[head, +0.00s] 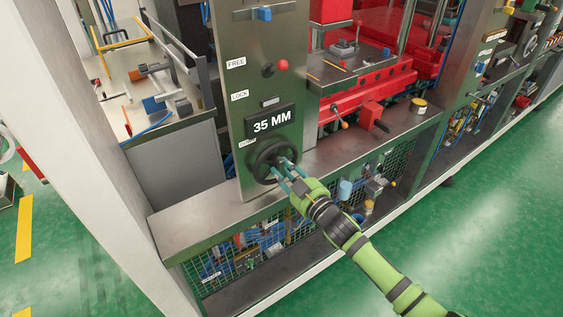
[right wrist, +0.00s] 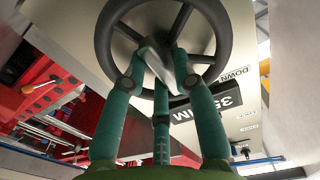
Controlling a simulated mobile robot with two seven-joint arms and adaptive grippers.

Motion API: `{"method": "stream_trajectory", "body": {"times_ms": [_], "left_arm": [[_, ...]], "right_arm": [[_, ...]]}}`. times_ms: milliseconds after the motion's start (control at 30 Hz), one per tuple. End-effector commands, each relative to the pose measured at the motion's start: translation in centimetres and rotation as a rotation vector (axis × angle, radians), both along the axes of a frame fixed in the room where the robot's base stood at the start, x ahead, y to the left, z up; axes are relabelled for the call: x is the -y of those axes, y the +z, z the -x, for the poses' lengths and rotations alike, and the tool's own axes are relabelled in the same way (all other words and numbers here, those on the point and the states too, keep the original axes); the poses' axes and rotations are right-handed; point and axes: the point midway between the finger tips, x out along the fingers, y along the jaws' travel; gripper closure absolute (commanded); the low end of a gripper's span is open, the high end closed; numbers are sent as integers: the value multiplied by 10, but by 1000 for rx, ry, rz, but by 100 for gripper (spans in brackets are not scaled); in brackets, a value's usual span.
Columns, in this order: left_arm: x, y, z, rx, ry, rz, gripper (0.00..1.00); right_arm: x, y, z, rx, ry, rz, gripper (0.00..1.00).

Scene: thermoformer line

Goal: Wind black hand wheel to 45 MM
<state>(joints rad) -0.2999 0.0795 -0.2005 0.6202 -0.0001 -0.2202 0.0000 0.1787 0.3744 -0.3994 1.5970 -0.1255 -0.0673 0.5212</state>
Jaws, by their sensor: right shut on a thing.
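The black hand wheel (head: 264,161) sits low on the steel panel, below a black display (head: 271,121) that reads 35 MM. My right gripper (head: 284,170) is at the wheel, its green fingers reaching to the wheel's right side. In the right wrist view the wheel (right wrist: 222,45) fills the top, and the fingers of my right gripper (right wrist: 163,62) close around a light grey piece (right wrist: 153,58) at the wheel, probably its handle. The display (right wrist: 203,112) shows there upside down, partly behind a finger. My left gripper is not in view.
A red-knobbed lever (head: 282,65) is on the panel above the display, near labels FREE (head: 236,63) and LOCK (head: 239,96). A steel ledge (head: 195,221) runs below the panel. Red machinery (head: 365,90) stands to the right. Green floor (head: 480,215) is open in front.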

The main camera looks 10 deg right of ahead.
Motion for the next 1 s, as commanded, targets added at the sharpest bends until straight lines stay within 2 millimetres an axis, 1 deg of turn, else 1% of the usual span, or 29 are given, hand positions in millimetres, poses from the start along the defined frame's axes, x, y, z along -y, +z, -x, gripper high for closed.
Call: {"method": "stream_trajectory", "body": {"times_ms": [33, 200, 500, 567, 667, 700, 733, 1000], "left_arm": [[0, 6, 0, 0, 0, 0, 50], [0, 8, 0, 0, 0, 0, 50], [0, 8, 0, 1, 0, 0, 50], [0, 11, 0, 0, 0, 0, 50], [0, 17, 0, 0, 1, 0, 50], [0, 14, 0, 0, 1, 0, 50], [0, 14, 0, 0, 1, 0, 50], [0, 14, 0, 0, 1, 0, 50]], "right_arm": [[-4, 14, -4, 1, 4, -61, 100], [-4, 12, -4, -35, 6, -165, 100], [-4, 11, -4, -40, 7, -177, 100], [-5, 12, -4, -52, 9, -211, 100], [-5, 13, -4, -93, 10, -325, 100], [-5, 11, -4, -89, 10, -313, 57], [-5, 11, -4, -87, 10, -311, 46], [-5, 10, -3, -88, 11, -307, 46]]}}
